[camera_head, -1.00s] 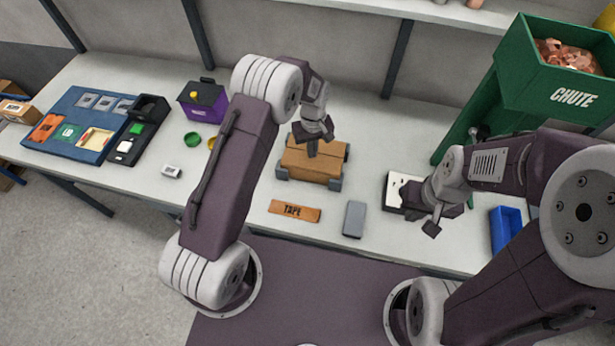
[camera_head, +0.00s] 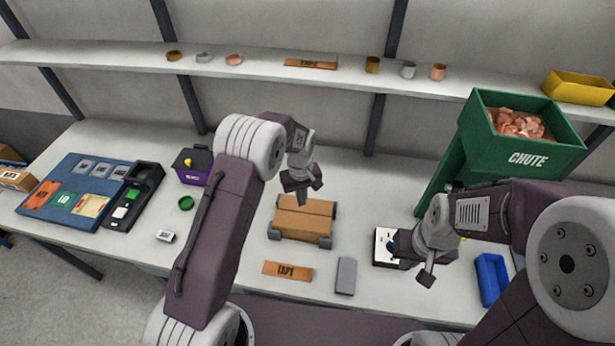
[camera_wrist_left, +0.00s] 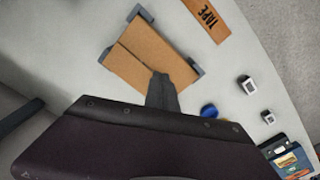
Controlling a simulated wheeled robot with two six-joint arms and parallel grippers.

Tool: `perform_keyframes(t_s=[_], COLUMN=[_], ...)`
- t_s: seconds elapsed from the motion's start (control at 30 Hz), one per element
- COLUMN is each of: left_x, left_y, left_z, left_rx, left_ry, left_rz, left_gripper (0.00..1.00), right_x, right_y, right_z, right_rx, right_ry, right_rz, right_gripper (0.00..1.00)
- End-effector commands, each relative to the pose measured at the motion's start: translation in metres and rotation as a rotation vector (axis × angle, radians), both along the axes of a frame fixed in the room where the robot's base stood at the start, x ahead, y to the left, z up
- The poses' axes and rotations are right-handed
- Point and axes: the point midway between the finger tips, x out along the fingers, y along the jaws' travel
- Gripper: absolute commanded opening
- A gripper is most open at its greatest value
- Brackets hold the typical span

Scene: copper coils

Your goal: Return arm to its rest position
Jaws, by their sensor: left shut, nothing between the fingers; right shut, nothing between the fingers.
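My left gripper (camera_head: 302,192) is shut and empty, above the back part of a brown cardboard box (camera_head: 303,218) on the table. In the left wrist view its dark shut fingers (camera_wrist_left: 162,92) overlap the near edge of the box (camera_wrist_left: 135,62). I cannot tell the exact gap between them. My right gripper (camera_head: 424,272) is shut and empty, beside the front right of a white-topped device (camera_head: 383,241) and partly covering it. My left upper arm crosses the middle of the view and hides some of the table.
A green chute bin (camera_head: 540,161) with copper pieces stands at the right, by a blue tray (camera_head: 490,279). An orange tape strip (camera_head: 287,270) and grey block (camera_head: 346,275) lie in front. A blue panel (camera_head: 67,187) and purple box (camera_head: 192,173) are left. A shelf (camera_head: 120,58) runs behind.

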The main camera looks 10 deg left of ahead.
Motion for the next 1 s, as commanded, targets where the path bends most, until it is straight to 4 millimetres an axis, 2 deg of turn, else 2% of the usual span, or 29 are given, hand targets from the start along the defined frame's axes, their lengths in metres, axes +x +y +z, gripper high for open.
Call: perform_keyframes(t_s=[0.13, 0.2, 0.27, 0.33, 0.37, 0.47, 0.6, 0.7, 0.8, 0.83, 1.0], left_x=[0.0, 0.005, 0.018, 0.017, 0.009, -0.031, -0.114, -0.17, -0.211, -0.216, -0.208], left_y=[0.0, 0.004, 0.009, 0.021, 0.027, 0.049, 0.07, 0.076, 0.077, 0.077, 0.076], left_z=[-0.001, -0.004, 0.009, 0.026, 0.032, 0.043, 0.031, 0.015, -0.001, -0.005, -0.004], left_rx=[0.0, -0.003, -0.013, -0.02, -0.022, -0.024, -0.012, -0.004, -0.002, -0.001, 0.008], left_ry=[0.0, -0.015, -0.071, -0.116, -0.127, -0.157, -0.166, -0.142, -0.087, -0.081, -0.108], left_rz=[0.001, 0.011, 0.027, 0.053, 0.065, 0.065, -0.058, -0.191, -0.334, -0.376, -0.469], left_gripper=[0.0, 0.0, 0.0, 0.0, 0.0, 0.0, 0.0, 0.0, 0.0, 0.0, 0.0], right_x=[0.0, 0.0, 0.0, 0.0, 0.0, 0.0, 0.0, 0.0, 0.0, 0.0, 0.0], right_y=[0.0, 0.0, 0.0, 0.0, 0.0, 0.0, 0.0, 0.0, 0.0, 0.0, 0.0], right_z=[-0.001, -0.011, -0.024, -0.043, -0.051, -0.077, -0.103, -0.106, -0.101, -0.101, -0.101], right_rx=[0.0, 0.0, 0.0, 0.0, 0.0, 0.0, 0.0, 0.0, 0.0, 0.0, 0.0], right_ry=[0.0, 0.0, 0.0, 0.0, 0.0, 0.001, 0.0, 0.0, 0.0, 0.0, 0.0], right_rz=[0.0, 0.0, 0.0, 0.0, 0.0, 0.0, 0.0, 0.0, 0.0, 0.0, 0.0], right_gripper=[0.0, 0.0, 0.0, 0.0, 0.0, 0.0, 0.0, 0.0, 0.0, 0.0, 0.0])
